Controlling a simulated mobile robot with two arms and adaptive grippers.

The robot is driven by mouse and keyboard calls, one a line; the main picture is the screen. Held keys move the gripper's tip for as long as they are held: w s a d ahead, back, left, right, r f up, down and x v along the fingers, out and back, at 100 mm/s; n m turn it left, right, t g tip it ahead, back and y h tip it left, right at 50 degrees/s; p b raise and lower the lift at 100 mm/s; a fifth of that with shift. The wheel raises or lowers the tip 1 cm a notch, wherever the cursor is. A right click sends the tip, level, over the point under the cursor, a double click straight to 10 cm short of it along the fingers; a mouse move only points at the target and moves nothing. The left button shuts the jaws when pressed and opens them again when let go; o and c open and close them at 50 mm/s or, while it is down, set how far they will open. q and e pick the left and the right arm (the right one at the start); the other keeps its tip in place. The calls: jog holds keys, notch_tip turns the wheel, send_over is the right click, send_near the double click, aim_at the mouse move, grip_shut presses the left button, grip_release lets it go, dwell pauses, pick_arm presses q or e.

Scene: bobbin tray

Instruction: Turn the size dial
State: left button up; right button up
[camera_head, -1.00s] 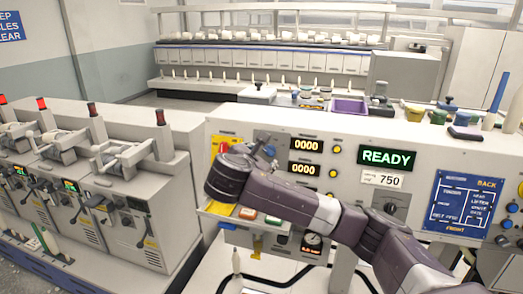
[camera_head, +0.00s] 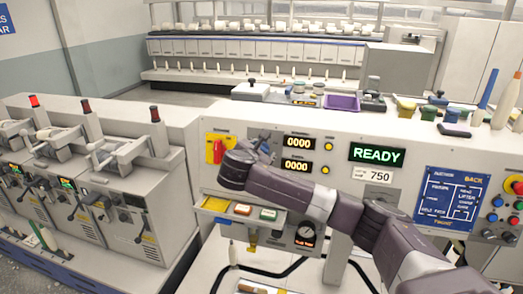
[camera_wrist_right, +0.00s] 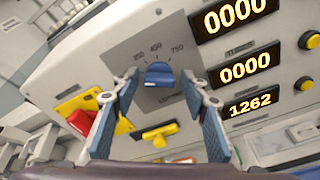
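The size dial (camera_wrist_right: 158,75) is a blue knob on a grey plate, marked with several numbers, the rightmost 750. Its pointer direction is hard to tell. My right gripper (camera_wrist_right: 158,88) is open, its two blue-padded fingers on either side of the knob, with visible gaps to both. In the head view the right gripper (camera_head: 264,146) is at the panel, left of the number displays, and mostly hides the dial. A card reading 750 (camera_head: 374,175) is on the panel under the READY display (camera_head: 377,154). My left gripper is not in view.
A red switch on a yellow plate (camera_head: 215,150) is left of the dial. A yellow handle (camera_wrist_right: 160,131) is just below it. Orange displays (camera_head: 298,143) and yellow buttons (camera_head: 328,146) are to the right.

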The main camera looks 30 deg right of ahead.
jog(key=c, duration=0.9)
jog(key=shift+f+m, duration=0.1)
jog(key=shift+m, duration=0.3)
jog(key=shift+a+f+m+t+h+b, duration=0.1)
jog(key=shift+m+t+h+b, duration=0.15)
jog(key=shift+m+b, duration=3.05)
jog(key=shift+d+f+m+t+h+b, duration=0.1)
jog(key=shift+f+m+t+h+b, duration=0.15)
jog(key=shift+m+b, duration=3.05)
jog(key=shift+a+m+t+h+b, duration=0.2)
jog(key=shift+m+b, duration=1.3)
jog(key=shift+m, duration=3.5)
jog(key=shift+d, duration=0.1)
